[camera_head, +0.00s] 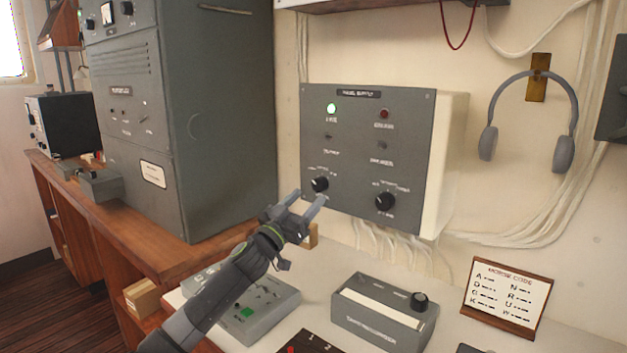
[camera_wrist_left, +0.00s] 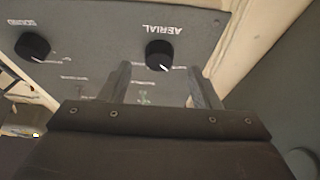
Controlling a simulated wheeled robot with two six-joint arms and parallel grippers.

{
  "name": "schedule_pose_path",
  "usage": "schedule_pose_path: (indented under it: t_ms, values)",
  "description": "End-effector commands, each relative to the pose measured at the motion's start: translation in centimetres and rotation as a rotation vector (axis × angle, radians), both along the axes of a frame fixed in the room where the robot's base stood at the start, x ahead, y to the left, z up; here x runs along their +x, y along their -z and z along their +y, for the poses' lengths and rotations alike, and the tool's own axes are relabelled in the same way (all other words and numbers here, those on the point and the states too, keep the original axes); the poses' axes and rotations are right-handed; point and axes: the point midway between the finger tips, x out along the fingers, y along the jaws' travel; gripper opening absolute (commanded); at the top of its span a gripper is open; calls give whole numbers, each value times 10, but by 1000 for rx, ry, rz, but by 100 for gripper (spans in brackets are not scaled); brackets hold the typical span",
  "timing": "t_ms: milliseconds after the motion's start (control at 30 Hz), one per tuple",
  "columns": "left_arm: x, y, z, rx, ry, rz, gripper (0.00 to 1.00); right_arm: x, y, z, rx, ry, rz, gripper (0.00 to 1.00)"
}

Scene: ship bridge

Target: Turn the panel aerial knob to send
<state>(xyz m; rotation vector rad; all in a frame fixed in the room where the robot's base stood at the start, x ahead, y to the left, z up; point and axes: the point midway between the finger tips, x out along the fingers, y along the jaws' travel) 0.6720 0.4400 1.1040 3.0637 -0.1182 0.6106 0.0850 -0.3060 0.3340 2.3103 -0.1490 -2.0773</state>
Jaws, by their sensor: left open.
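The grey panel (camera_head: 362,150) is on the wall, with two black knobs in its lower part. The aerial knob (camera_head: 319,184) is the left one; it also shows in the left wrist view (camera_wrist_left: 158,54), under upside-down lettering reading AERIAL. Its white pointer mark points down and right in that wrist view. The sound knob (camera_head: 384,201) is to its right and also shows in the wrist view (camera_wrist_left: 33,46). My left gripper (camera_head: 309,197) is open and empty, just in front of the aerial knob. In the wrist view the knob lies ahead, between the fingertip directions (camera_wrist_left: 160,70). Setting labels are too small to read.
Above the knobs are a lit green lamp (camera_head: 331,108) and a red lamp (camera_head: 383,113). On the desk are a grey box with a knob (camera_head: 384,315), a green-buttoned device (camera_head: 240,308) and a Morse code card (camera_head: 505,292). A tall cabinet (camera_head: 225,120) stands left; headphones (camera_head: 563,152) hang right.

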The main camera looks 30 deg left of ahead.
Motion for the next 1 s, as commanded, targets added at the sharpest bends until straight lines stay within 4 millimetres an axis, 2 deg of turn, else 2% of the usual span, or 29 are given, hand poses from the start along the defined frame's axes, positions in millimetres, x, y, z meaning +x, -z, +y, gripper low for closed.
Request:
schedule_pose_path:
  t_ms: [33, 300, 500, 767, 1000]
  values:
    - [5, -8, -1, -4, 1, 0, 57, 0, -12, 0, 0, 0, 0, 36]
    - [27, -14, -2, -2, 0, 0, 57, 0, -32, 0, 0, 0, 0, 36]
    - [35, -15, -3, 0, 1, 1, 57, 0, -36, 0, 0, 0, 0, 36]
    - [35, -14, -4, 0, 1, 1, 57, 0, -36, 0, 0, 0, 0, 36]
    - [35, -14, -4, 0, 1, 1, 28, 0, -36, 0, 0, 0, 0, 36]
